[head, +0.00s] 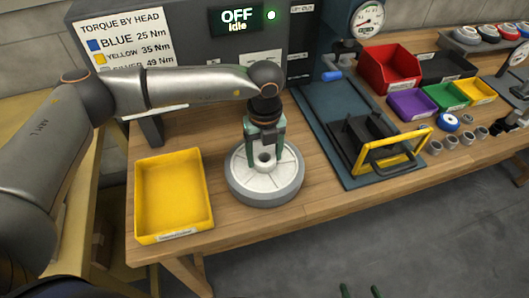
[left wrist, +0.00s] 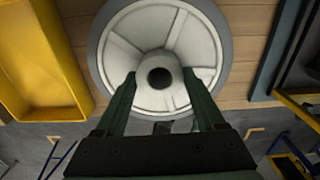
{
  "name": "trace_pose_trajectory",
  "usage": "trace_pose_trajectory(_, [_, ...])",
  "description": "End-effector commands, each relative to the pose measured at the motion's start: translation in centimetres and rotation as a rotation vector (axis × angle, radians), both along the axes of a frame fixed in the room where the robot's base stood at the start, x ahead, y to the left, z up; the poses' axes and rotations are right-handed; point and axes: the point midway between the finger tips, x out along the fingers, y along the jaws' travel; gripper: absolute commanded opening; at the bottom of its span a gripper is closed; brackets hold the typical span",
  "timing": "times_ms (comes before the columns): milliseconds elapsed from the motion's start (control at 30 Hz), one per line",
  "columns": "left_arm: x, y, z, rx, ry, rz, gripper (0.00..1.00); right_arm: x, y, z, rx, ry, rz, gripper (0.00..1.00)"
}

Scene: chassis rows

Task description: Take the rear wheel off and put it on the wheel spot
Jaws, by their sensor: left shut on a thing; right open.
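The wheel (head: 240,185), pale grey with a darker grey rim and a raised hub, lies flat at the bench's front, right of the yellow tray. My left gripper (head: 265,150) points down from above and is shut on its hub. In the left wrist view the gripper's green fingers (left wrist: 160,75) sit on either side of the hub's dark hole, with the wheel (left wrist: 135,30) behind them. I cannot tell whether the wheel touches the bench top. No wheel spot marking shows; the wheel may cover it. My right gripper (head: 361,292) shows only its green fingertips, apart and empty, over the floor.
The yellow tray (head: 173,190) is empty. Coloured bins (head: 390,68) and several small rings (head: 450,142) stand further right. A panel (head: 237,18) reads OFF, Idle.

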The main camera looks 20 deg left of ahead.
Motion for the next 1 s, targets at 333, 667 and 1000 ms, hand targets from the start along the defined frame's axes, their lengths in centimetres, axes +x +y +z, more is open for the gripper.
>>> trace_pose_trajectory(333, [0.1,-0.1,-0.3,-0.003,-0.005,0.0,0.0,0.0,0.0,-0.4,0.0,0.0,0.0,0.86])
trace_pose_trajectory(667, [0.1,-0.1,-0.8,-0.003,-0.005,0.0,0.72,0.0,0.0,-0.8,0.0,0.0,0.0,0.86])
trace_pose_trajectory(1000, [0.0,0.0,-0.9,-0.002,-0.001,0.0,1.0,0.0,0.0,-0.8,0.0,0.0,0.0,0.86])
